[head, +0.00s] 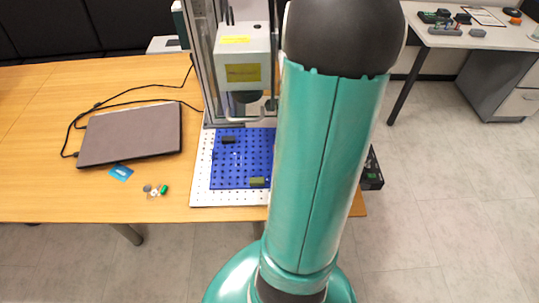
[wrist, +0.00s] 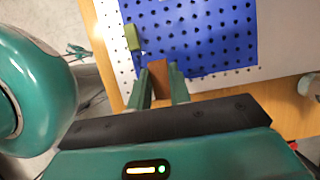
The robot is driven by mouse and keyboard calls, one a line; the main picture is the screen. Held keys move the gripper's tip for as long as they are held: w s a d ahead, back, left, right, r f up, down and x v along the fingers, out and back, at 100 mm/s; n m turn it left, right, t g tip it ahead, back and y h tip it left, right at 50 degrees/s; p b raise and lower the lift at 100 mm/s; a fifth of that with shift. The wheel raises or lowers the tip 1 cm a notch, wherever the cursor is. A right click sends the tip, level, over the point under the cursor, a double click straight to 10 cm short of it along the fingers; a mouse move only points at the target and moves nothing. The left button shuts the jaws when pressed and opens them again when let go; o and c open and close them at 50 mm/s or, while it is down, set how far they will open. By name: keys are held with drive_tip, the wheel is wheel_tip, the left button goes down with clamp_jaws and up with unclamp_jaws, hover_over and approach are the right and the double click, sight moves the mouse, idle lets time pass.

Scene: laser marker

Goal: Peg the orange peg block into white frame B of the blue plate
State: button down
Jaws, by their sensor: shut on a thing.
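The orange peg block (wrist: 158,74) looks orange-brown in the wrist view. My gripper (wrist: 160,88) is shut on it, with one green finger on each side. The block shows over the near edge of the blue plate (wrist: 205,35); I cannot tell its height above the plate. In the head view the blue plate (head: 240,158) lies under the laser marker, and my arm covers its right part. My gripper and the orange block are hidden there. I cannot make out white frame B in either view.
An olive block (head: 257,182) sits at the plate's front edge, left of my gripper in the wrist view (wrist: 132,37). A black block (head: 228,140) is farther back. The laser marker head (head: 243,60) hangs above. A laptop (head: 130,135) lies on the table to the left.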

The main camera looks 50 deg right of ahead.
idle(0.6)
wheel_tip(320, 180, down, 9)
drive_tip(key=shift+f, duration=0.2)
drive_tip(key=shift+f, duration=0.15)
idle(0.3)
drive_tip(key=c, duration=1.3)
unclamp_jaws()
drive_tip(key=v, duration=1.3)
drive_tip(key=shift+r, duration=0.35)
drive_tip(key=shift+s, duration=0.15)
